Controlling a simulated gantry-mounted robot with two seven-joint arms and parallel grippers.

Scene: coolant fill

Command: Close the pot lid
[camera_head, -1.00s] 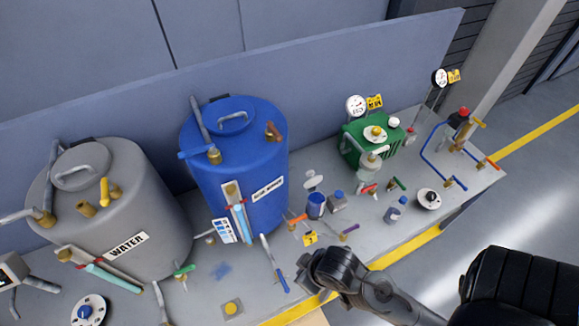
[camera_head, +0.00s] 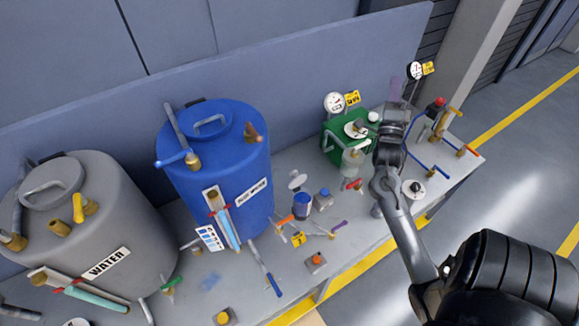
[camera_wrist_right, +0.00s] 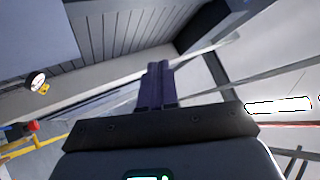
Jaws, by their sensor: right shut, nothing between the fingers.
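A small blue pot (camera_head: 301,206) stands near the middle of the bench. Its pale round lid (camera_head: 297,180) is tilted up above and behind it, so the pot looks open. My right gripper (camera_head: 397,88) is raised well to the right of the pot, beside the green box. Its fingers are together and empty. They also show in the right wrist view (camera_wrist_right: 156,86), pointing up toward the wall. The pot is not in the right wrist view. My left gripper is not in view.
A large blue tank (camera_head: 225,150) and a grey water tank (camera_head: 95,225) stand left of the pot. The green box (camera_head: 335,140), gauges and blue pipes (camera_head: 425,165) are near my right gripper. An orange button (camera_head: 316,262) sits in front.

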